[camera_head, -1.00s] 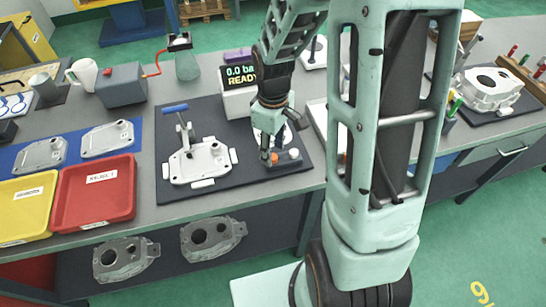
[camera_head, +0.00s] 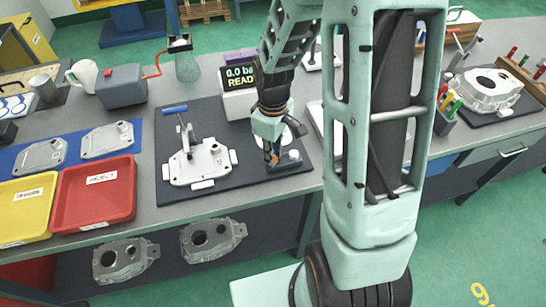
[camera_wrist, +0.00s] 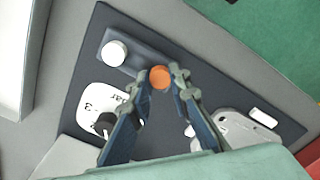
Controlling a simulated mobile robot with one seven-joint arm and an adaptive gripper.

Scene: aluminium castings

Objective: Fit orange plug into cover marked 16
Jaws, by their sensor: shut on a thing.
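My gripper (camera_wrist: 160,79) is shut on the orange plug (camera_wrist: 160,77), which shows between its fingertips in the wrist view. The plug is over or at one end of a dark block (camera_wrist: 133,65); I cannot tell whether it is clear of it. A white plug (camera_wrist: 115,53) stands at the block's other end. In the head view my gripper (camera_head: 271,158) is low over the dark mat. A light grey cover (camera_head: 200,163) sits in a fixture left of it. Two more covers lie on a blue mat (camera_head: 73,150). No number 16 is readable.
A display box (camera_head: 240,103) stands behind my gripper. A white disc with a dial (camera_wrist: 103,107) is beside the block. A red tray (camera_head: 95,215) and a yellow tray (camera_head: 25,225) are at the left. The dark mat's front strip (camera_head: 225,195) is clear.

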